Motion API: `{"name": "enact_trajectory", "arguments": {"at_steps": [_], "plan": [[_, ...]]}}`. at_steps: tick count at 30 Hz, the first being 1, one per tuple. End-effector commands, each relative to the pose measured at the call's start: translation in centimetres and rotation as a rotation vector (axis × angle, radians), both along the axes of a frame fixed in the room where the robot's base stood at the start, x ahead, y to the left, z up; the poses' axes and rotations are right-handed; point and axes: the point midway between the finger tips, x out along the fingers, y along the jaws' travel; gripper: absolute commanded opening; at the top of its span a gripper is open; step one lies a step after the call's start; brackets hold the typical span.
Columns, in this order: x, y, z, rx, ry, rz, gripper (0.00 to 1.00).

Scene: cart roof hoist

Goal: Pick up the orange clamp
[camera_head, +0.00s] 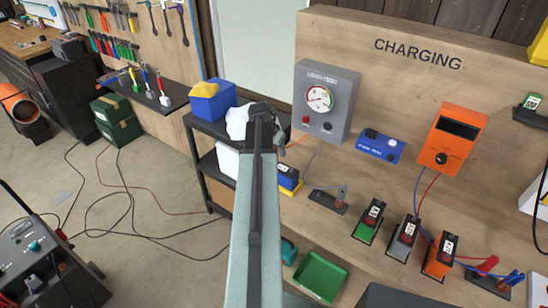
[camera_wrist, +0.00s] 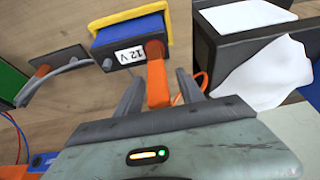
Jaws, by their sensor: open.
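The orange clamp (camera_wrist: 157,78) shows in the wrist view as an upright orange piece at the near edge of a blue battery with a yellow edge and a "12 V" label (camera_wrist: 130,38). My gripper (camera_wrist: 160,80) is open, one dark finger on each side of the orange clamp. I cannot tell whether either finger touches it. An orange cable curves away to the right of the clamp. In the head view the blue battery (camera_head: 288,178) sits just right of my arm, which hides most of the clamp and my gripper.
A small stand with a grey clamp (camera_head: 328,199) is right of the battery. A grey load-test box (camera_head: 326,100) is on the board above. A black shelf with white cloth (camera_wrist: 247,50) stands close on the right in the wrist view. Several batteries (camera_head: 405,238) line the bench.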

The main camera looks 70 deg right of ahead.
Motion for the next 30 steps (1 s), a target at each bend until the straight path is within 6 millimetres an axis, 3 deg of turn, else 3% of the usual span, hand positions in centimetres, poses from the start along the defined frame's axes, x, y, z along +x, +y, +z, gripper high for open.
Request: {"name": "enact_trajectory", "arguments": {"at_steps": [2,3,7,8,30], "plan": [[0.02,0.04,0.18,0.0,0.0,0.0,0.45],[0.02,0.04,0.19,0.0,0.0,0.001,0.4],[0.04,0.05,0.19,0.0,0.0,0.001,0.04],[0.04,0.05,0.19,0.0,0.0,0.001,0.0],[0.11,0.09,0.18,0.0,0.001,0.002,0.0]]}}
